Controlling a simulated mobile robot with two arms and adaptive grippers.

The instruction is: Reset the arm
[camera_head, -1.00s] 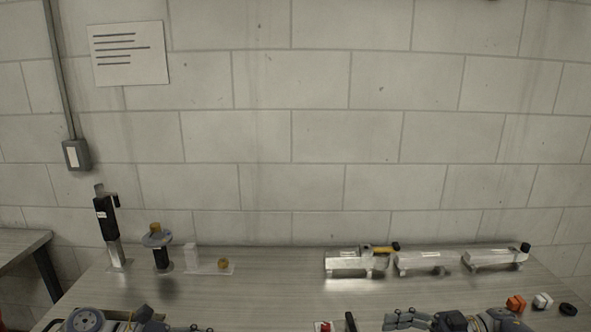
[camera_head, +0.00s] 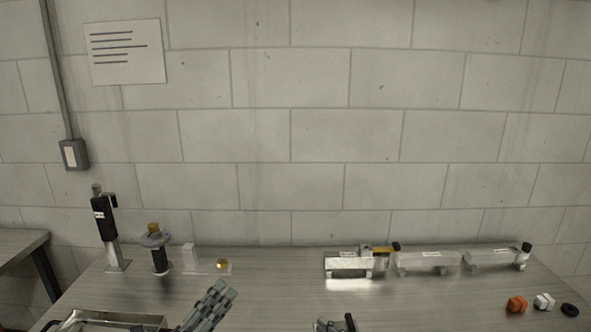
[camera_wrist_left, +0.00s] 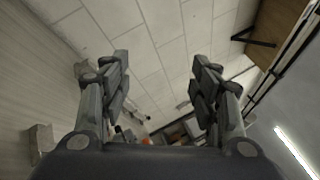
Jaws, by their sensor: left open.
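My left gripper (camera_head: 210,305) shows at the bottom of the head view. One grey, segmented finger slants up and to the right, in front of the table, with no object at it. In the left wrist view, its two fingers (camera_wrist_left: 158,70) stand wide apart with nothing between them. The rest of the gripper is cut off by the lower edge of the head view.
The table (camera_head: 265,290) holds a black upright device (camera_head: 105,220), a round-topped stand (camera_head: 157,250) and a clear base with a gold piece (camera_head: 222,265) at left. Metal fixtures (camera_head: 430,260) line the back right. Orange (camera_head: 517,304), white (camera_head: 544,301) and black (camera_head: 570,310) pieces lie at right.

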